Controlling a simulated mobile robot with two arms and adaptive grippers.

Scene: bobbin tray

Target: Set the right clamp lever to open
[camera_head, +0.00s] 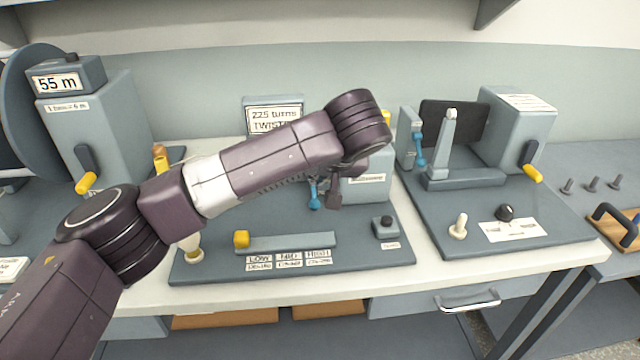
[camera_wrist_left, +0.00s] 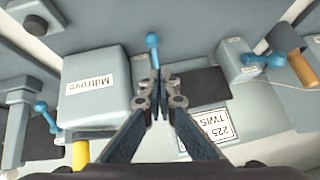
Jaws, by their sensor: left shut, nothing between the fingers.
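A blue clamp lever with a round knob (camera_head: 314,203) shows beside the grey Millrove box (camera_head: 378,192), just left of my left gripper (camera_head: 333,203). In the left wrist view the same lever (camera_wrist_left: 153,42) points away from the shut fingertips (camera_wrist_left: 159,78). Its lower end is close to the tips; I cannot tell whether they touch. The Millrove box (camera_wrist_left: 96,90) stands close to the fingers. Another blue lever (camera_wrist_left: 262,61) sits on a grey block farther right in that view. My left arm hides that block in the head view. My right gripper is not in view.
A yellow slider knob (camera_head: 241,239) and a small black-button box (camera_head: 386,227) are at the front of the panel. A neighbouring station on the right has a blue lever (camera_head: 420,150) and a yellow-handled crank (camera_head: 532,172). The twist sign (camera_head: 273,117) stands behind my left arm.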

